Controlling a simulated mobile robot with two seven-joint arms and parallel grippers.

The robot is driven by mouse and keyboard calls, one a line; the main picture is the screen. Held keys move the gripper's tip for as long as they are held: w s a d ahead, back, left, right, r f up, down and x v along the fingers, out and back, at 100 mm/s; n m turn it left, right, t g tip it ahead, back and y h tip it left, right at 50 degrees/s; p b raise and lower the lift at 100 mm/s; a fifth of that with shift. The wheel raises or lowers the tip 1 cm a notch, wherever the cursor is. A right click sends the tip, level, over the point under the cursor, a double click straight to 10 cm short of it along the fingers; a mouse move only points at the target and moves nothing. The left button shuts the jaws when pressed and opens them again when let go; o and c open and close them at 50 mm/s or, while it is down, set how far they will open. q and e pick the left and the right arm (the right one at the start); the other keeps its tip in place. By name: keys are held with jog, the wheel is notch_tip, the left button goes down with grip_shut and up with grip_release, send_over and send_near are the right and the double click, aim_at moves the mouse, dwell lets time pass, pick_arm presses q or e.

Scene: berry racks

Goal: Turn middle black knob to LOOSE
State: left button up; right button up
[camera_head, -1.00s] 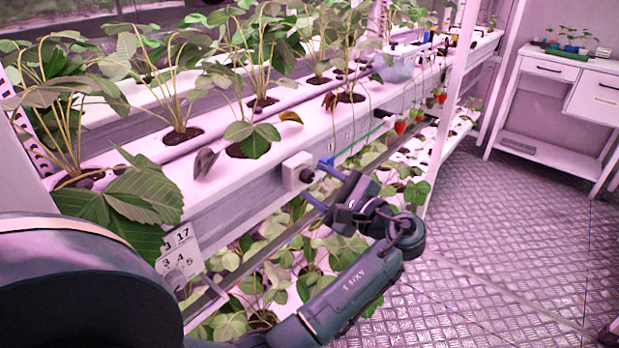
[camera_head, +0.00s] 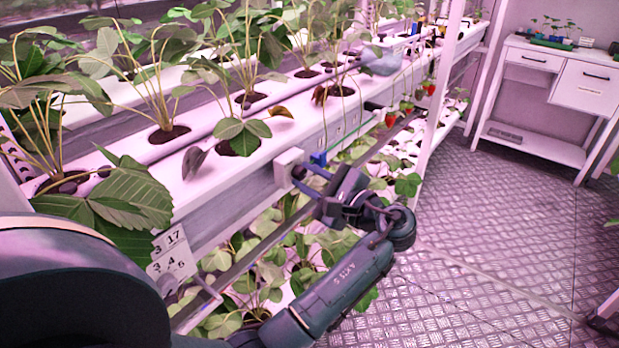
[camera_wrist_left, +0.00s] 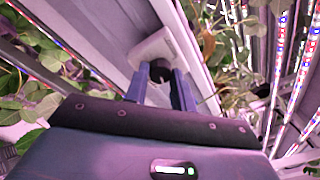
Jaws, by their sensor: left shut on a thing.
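A small black knob (camera_wrist_left: 160,71) sits on a white block (camera_wrist_left: 168,44) at the edge of a white growing trough. In the head view the knob (camera_head: 298,171) shows partly, beside the white block (camera_head: 286,162). My left gripper (camera_head: 311,174) reaches it from the lower right. Its two blue fingers, also in the left wrist view (camera_wrist_left: 160,82), stand on either side of the knob and are shut on it. I cannot read any LOOSE mark or the knob's turn. My right gripper is not in view.
Strawberry plants (camera_head: 240,136) stand in the trough (camera_head: 185,180), with more leaves on the tier below. A numbered white card (camera_head: 172,254) hangs at the lower left. A white desk (camera_head: 540,75) stands at the back right. The metal floor (camera_head: 490,240) is mostly clear.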

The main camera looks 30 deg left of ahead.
pick_arm(q)
jog(key=c, duration=0.4)
jog(key=shift+o, duration=0.2)
